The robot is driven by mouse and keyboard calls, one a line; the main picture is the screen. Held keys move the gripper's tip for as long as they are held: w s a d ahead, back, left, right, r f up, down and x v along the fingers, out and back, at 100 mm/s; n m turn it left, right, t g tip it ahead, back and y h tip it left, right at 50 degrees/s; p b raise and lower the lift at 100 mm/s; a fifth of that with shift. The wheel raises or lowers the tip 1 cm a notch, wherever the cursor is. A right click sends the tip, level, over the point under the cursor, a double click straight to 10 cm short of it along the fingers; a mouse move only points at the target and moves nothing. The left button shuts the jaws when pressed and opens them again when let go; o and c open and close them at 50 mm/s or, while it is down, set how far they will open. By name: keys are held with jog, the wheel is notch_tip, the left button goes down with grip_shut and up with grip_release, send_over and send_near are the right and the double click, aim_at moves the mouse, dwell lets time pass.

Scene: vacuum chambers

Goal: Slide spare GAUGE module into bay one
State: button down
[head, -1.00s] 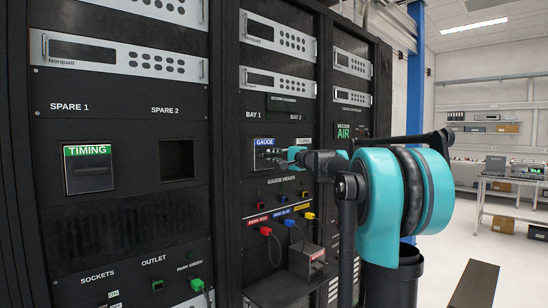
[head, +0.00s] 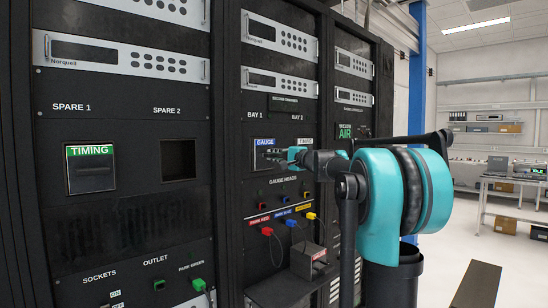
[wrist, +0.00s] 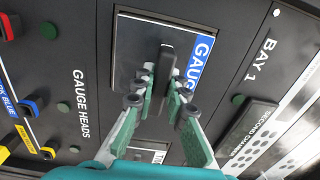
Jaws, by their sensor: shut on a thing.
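The GAUGE module (head: 264,157), dark with a blue label, sits in the opening under the BAY 1 lettering. In the wrist view the module's face (wrist: 133,45) fills its light-edged opening, and I see no clear gap; whether it is fully seated I cannot tell. My gripper (head: 281,157) is at the module's front. In the wrist view my gripper (wrist: 163,88) is shut on the module's dark handle (wrist: 168,55), with a finger on each side. The SPARE 2 bay (head: 178,160) is empty.
The green-labelled TIMING module (head: 90,168) sits in SPARE 1. A white-labelled module (head: 305,143) is beside GAUGE, partly hidden by my gripper. Red, blue and yellow plugs (head: 289,224) and a small shelf (head: 283,290) stick out below. Open floor lies at right.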

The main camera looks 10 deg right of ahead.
jog(key=shift+w+a, duration=0.1)
jog(key=c, duration=1.5)
grip_release()
jog(key=shift+o, duration=0.2)
jog(key=shift+v, duration=3)
